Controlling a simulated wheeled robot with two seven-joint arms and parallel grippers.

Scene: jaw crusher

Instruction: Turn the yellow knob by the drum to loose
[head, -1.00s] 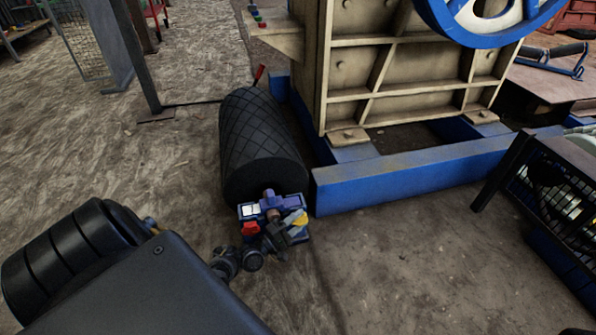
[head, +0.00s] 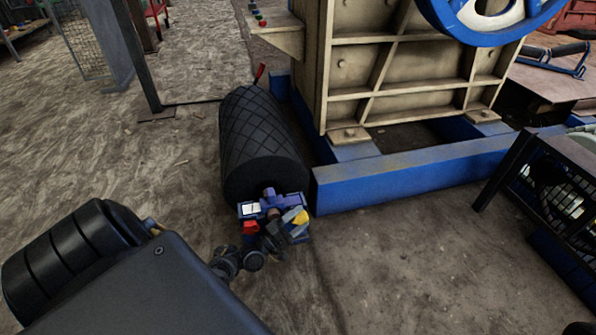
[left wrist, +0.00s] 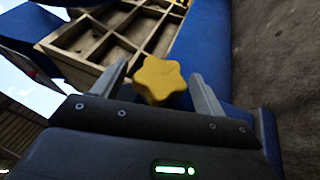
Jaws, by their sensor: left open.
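The yellow knob (left wrist: 160,80) is star-shaped and shows in the left wrist view between the two open fingers of my left gripper (left wrist: 158,88). Whether the fingers touch it cannot be told; a gap shows on both sides. In the head view the knob (head: 301,217) sits on the blue bracket at the near end of the black drum (head: 262,140). My left gripper (head: 276,238) is right at the bracket and hides part of it. My right gripper is not in view.
A red part (head: 250,227) and a white plate (head: 250,209) sit on the bracket beside the knob. A blue beam (head: 420,178) of the crusher frame lies just to the right. A dark meshed guard (head: 550,185) stands at far right. Floor in front is clear.

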